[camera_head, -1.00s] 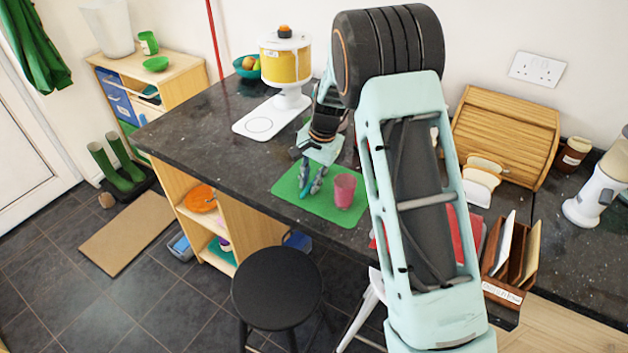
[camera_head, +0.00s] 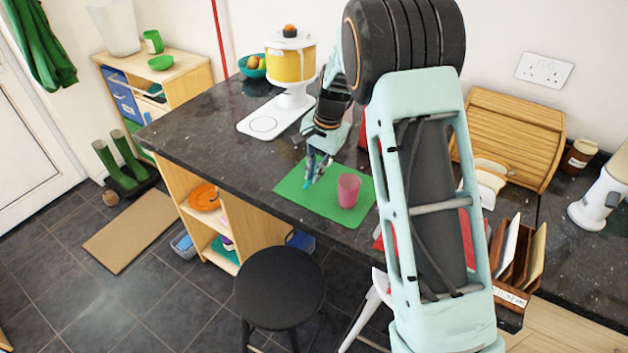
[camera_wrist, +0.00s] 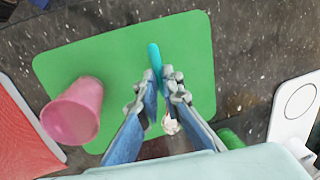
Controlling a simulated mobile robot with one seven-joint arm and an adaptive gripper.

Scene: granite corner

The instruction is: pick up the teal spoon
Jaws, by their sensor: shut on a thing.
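The teal spoon (camera_wrist: 154,58) shows in the wrist view as a narrow teal length sticking out past my fingertips, above the green mat (camera_wrist: 110,50). My gripper (camera_wrist: 163,85) is shut on it, with a finger on each side. In the head view my gripper (camera_head: 316,176) is low over the left part of the mat. I cannot tell whether the spoon touches the mat.
A pink cup (camera_head: 348,190) stands on the mat, to the left of my fingers in the wrist view (camera_wrist: 72,110). A white machine with a yellow container (camera_head: 290,62) stands behind. A black stool (camera_head: 280,285) is in front of the counter.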

